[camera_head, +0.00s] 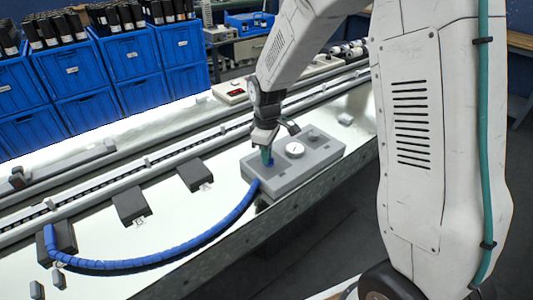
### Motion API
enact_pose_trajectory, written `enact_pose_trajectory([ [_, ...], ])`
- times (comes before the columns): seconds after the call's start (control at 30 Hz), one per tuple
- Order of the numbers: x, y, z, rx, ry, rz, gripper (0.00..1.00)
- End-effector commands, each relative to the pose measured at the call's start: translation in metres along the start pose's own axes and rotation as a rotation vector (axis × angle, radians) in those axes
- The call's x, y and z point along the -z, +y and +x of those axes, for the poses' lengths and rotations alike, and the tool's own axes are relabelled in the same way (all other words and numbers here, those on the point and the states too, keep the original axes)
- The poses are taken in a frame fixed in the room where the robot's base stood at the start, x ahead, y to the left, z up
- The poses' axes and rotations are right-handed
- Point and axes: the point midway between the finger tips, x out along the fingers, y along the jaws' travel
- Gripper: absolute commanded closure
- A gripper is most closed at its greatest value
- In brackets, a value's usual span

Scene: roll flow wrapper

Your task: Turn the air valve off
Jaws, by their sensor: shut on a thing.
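The air valve sits on a grey box (310,163) near the front edge of the bench. A small blue part (270,163), which looks like the valve handle, shows at the left end of the box's top. My gripper (266,152) points down over that end and is shut on the blue part. The fingers hide most of the handle, so its exact angle cannot be told. A round white gauge (295,149) is on the box just right of my gripper.
A thick blue hose (155,262) curves from the box to a dark block (62,238) at the left. Dark blocks (131,206) stand along the conveyor rail (130,165). Blue crates (88,75) of dark cylinders stand behind. The bench's front edge lies close to the box.

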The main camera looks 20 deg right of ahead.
Motion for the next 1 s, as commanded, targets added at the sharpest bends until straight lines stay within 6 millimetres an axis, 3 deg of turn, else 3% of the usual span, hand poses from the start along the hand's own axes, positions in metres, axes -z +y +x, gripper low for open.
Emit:
enact_pose_trajectory([
  [0.3, 0.0, 0.0, -0.001, -0.001, 0.001, -0.001, 1.0],
  [0.33, 0.0, 0.0, -0.001, -0.001, 0.001, -0.001, 0.85],
  [0.4, 0.0, 0.0, -0.001, -0.001, 0.001, -0.001, 0.66],
  [0.77, 0.0, 0.0, -0.006, -0.001, 0.001, -0.001, 0.66],
  [1.0, 0.001, 0.001, -0.044, -0.004, 0.004, -0.001, 0.66],
])
